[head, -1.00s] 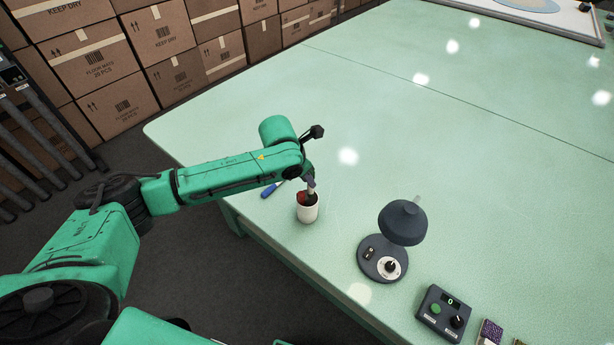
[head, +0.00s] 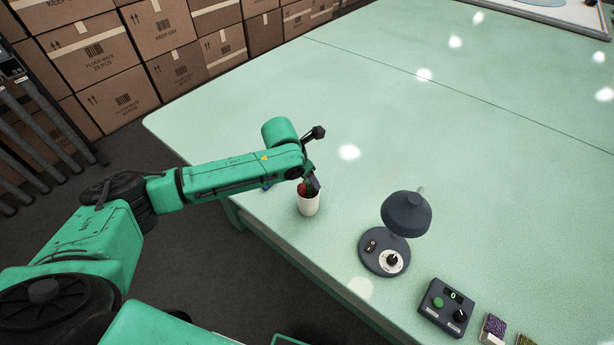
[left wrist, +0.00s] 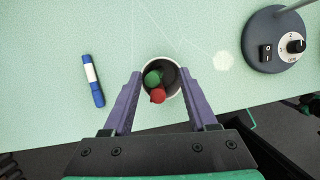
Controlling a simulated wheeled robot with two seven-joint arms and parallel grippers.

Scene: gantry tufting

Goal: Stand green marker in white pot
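The white pot (head: 309,206) stands upright on the table below my left gripper; it also shows in the left wrist view (left wrist: 176,91). A green marker end (left wrist: 152,78) and a red marker end (left wrist: 158,96) show inside its rim, close together. How far down the green marker sits cannot be told. My left gripper (left wrist: 161,98) is open, its two purple fingers wide apart on either side of the pot's mouth, with nothing between them but the pot and marker ends. In the head view the gripper partly covers the pot's mouth. My right gripper is not in view.
A blue marker (left wrist: 93,80) lies on the green table (head: 350,110) left of the pot. A dark lamp (head: 405,214) stands to the right, with a control box (head: 443,308) beyond it near the front edge. The table behind the pot is clear.

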